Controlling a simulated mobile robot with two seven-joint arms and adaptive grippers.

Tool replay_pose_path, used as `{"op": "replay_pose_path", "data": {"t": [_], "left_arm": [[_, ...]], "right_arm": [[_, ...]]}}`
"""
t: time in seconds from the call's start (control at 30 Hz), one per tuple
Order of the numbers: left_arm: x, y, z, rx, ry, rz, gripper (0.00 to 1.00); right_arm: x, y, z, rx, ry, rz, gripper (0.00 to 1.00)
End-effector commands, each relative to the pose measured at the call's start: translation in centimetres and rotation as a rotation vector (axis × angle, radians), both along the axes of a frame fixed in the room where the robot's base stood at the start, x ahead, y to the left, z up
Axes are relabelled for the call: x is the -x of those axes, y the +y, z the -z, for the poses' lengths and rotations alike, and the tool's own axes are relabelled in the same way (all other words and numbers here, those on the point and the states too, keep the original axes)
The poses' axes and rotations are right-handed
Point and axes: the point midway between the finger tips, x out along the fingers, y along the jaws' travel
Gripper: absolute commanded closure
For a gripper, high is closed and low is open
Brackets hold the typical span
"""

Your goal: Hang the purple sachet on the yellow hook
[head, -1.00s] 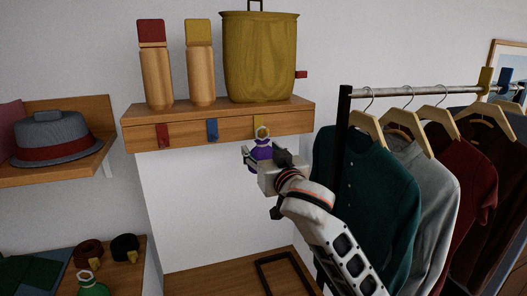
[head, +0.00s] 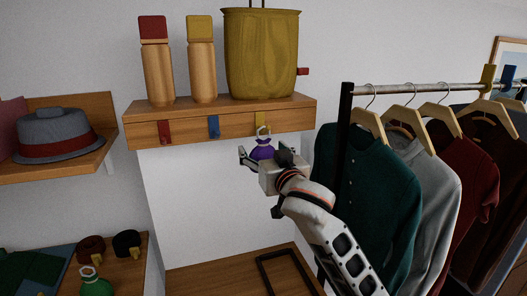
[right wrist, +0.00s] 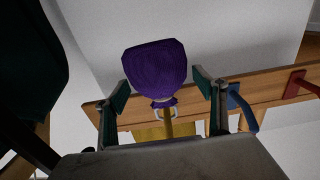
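The purple sachet (head: 262,151) is below the yellow hook (head: 261,120) on the front of the wooden shelf rail, with its pale loop up at the hook. In the right wrist view, the sachet (right wrist: 155,66) hangs from the yellow hook (right wrist: 168,124), whose peg appears to pass through the loop. My right gripper (head: 263,157) is open around the sachet. In the right wrist view, its fingers (right wrist: 161,92) stand apart on both sides with gaps to the sachet. My left gripper is not in view.
The rail (head: 180,136) also carries a red hook (head: 164,130) and a blue hook (head: 213,127). A yellow bin (head: 262,55) and two wooden bottles stand above. A clothes rack with a green shirt (head: 365,190) is close to my right arm. A green sachet (head: 95,285) sits lower left.

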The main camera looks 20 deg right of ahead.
Motion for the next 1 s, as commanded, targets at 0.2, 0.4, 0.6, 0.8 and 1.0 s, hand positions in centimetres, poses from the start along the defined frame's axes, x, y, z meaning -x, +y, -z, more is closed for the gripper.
{"op": "replay_pose_path", "data": {"t": [0.2,0.4,0.6,0.8,1.0], "left_arm": [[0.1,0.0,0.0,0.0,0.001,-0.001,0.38],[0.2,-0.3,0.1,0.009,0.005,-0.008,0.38],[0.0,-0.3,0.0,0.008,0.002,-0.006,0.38],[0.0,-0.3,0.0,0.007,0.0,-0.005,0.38],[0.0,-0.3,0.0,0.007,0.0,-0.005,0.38]], "right_arm": [[0.0,0.0,0.0,0.0,0.0,0.0,0.3],[0.7,0.0,0.0,-0.001,0.0,-0.001,0.3],[4.0,-0.1,0.1,-0.004,0.0,-0.002,0.3],[8.1,-0.2,0.1,-0.003,0.001,-0.002,0.3],[10.9,-0.3,0.0,-0.002,0.0,-0.001,0.3]]}}
